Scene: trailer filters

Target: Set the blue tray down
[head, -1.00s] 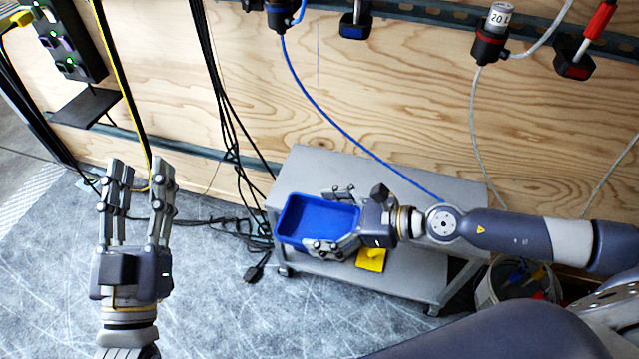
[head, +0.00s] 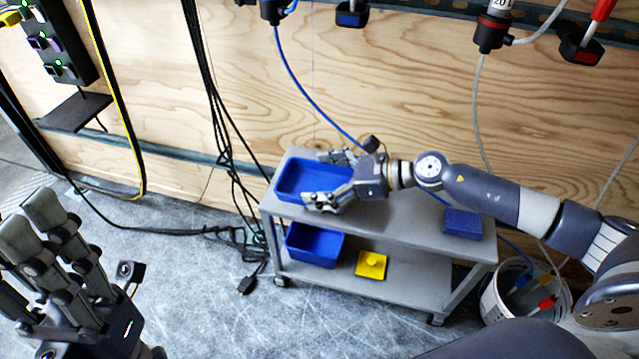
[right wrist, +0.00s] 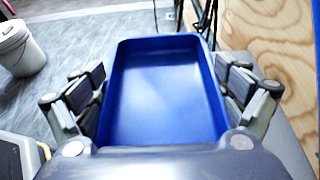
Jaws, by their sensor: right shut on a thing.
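The blue tray (head: 300,190) is at the left end of the grey cart's top (head: 370,215) and looks empty and level. It also shows in the right wrist view (right wrist: 160,95), between the fingers. My right gripper (head: 328,180) is shut on the tray, with a finger on either side of it. The tray is over or on the cart top; I cannot tell whether its underside touches. My left gripper (head: 58,215) is at the lower left, away from the cart, with nothing seen in it. Its finger gap is hard to judge from this angle.
A blue block (head: 462,223) sits on the cart top's right end. A blue bin (head: 315,245) and a yellow piece (head: 371,264) are on the lower shelf. A white bucket (head: 500,300) stands right of the cart. Black cables (head: 225,130) hang at its left.

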